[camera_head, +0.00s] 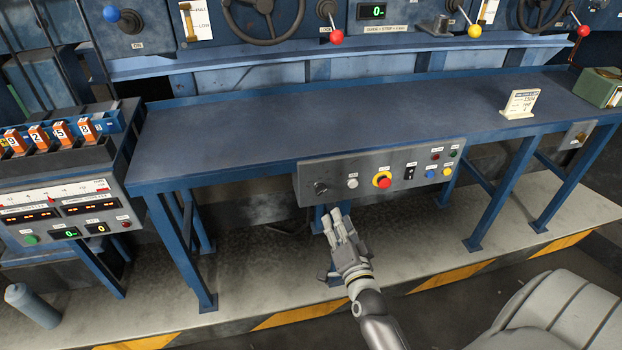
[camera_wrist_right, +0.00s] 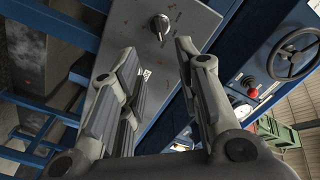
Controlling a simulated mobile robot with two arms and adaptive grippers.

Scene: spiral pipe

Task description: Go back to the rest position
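My right gripper (camera_head: 338,218) is in the lower middle of the head view, just below the front control panel (camera_head: 337,188) of the blue bench. In the right wrist view the same gripper (camera_wrist_right: 157,60) has its fingers apart with nothing between them. A dark rotary knob (camera_wrist_right: 160,24) on the grey panel shows beyond the fingertips, apart from them. The same knob (camera_head: 320,188) is at the panel's left end in the head view. My left gripper is not in view.
The blue bench top (camera_head: 330,115) is mostly bare, with a small white sign (camera_head: 520,104) and a green box (camera_head: 599,87) at right. A console (camera_head: 62,200) with orange number tags stands at left. A grey bottle (camera_head: 32,305) is at lower left.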

